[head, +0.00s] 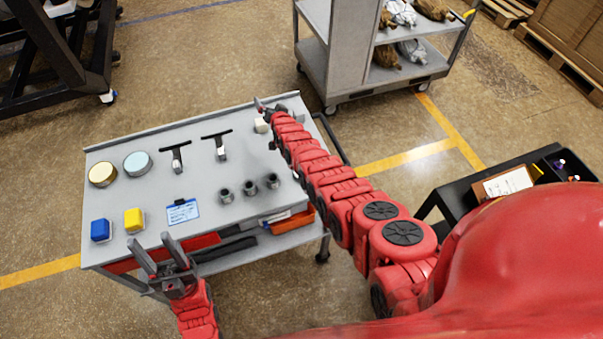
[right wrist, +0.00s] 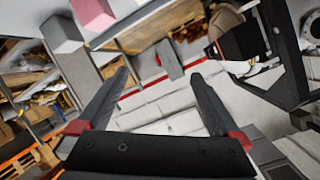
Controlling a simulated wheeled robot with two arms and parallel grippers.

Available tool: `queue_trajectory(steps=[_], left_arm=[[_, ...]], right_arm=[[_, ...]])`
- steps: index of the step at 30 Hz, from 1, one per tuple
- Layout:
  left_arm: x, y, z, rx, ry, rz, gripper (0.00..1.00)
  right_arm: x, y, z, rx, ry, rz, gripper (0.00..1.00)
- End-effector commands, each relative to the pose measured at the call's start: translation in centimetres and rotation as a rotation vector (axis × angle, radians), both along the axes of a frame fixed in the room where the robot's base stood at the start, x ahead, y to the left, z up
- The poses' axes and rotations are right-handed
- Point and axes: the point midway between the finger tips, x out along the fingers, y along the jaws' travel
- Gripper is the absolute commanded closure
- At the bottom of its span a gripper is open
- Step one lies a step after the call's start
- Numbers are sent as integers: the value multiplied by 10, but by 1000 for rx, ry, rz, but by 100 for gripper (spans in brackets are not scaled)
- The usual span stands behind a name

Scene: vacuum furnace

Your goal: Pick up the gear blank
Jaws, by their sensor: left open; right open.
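Three small grey metal cylinders with dark hollow tops, which look like gear blanks, stand in a row on the grey cart top: left (head: 225,195), middle (head: 250,188) and right (head: 272,181). My left gripper (head: 152,241) is open and empty at the cart's front left edge, left of and nearer than the cylinders. My right gripper (head: 264,105) is at the cart's far right corner, beyond the cylinders, beside a small white block (head: 262,126). In the right wrist view its fingers (right wrist: 161,74) are spread with nothing gripped. I cannot identify the cylinders in that view.
A shelf trolley (head: 335,50) stands behind.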

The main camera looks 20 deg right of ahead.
Motion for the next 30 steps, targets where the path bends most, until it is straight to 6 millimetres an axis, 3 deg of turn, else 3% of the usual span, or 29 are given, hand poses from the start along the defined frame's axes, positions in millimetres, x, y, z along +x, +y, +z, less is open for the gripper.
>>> queue_trajectory(steps=[2,5,8,12,15,18,23,30], left_arm=[[0,0,0,0,0,0,50],[0,0,0,0,0,0,50],[0,0,0,0,0,0,50],[0,0,0,0,0,0,50],[0,0,0,0,0,0,50],[0,0,0,0,0,0,50],[0,0,-5,0,0,0,50],[0,0,-40,0,0,0,50]], right_arm=[[5,5,-2,32,167,16,0],[-13,7,-10,64,407,20,0],[-47,2,-6,79,638,0,0],[-110,-16,12,81,923,-63,0],[-150,-29,27,78,1072,-115,0],[-179,-38,40,75,1168,-155,0],[-200,-43,43,74,1233,-183,0],[-200,-43,7,76,1235,-184,0]])
